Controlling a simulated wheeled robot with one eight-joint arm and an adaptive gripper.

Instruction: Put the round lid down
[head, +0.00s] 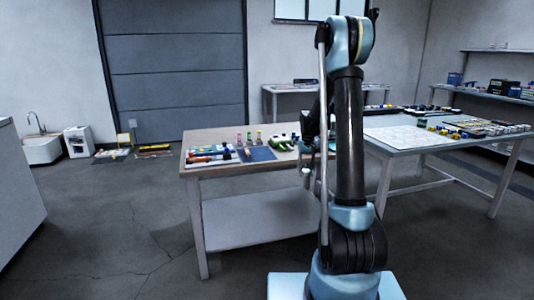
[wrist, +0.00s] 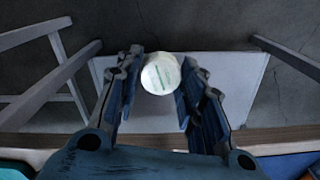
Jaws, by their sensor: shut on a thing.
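The round lid (wrist: 160,73) is white with faint greenish marks and shows its round face in the wrist view. My gripper (wrist: 160,82) is shut on it, with a dark blue finger on either side. In the head view, my arm stands in front of the wooden-topped table (head: 205,171) and hides most of my gripper and the lid. In the wrist view, the table's edge (wrist: 290,138) runs across the lower part, and the lid appears against the pale lower shelf (wrist: 245,90) and dark floor, clear of the tabletop.
On the wooden table are a blue mat (head: 262,154), small colored bottles (head: 249,138) and a tray of tools (head: 205,157) at left. A second table (head: 470,142) at right holds white sheets (head: 408,137) and rows of small parts. Open floor lies at left.

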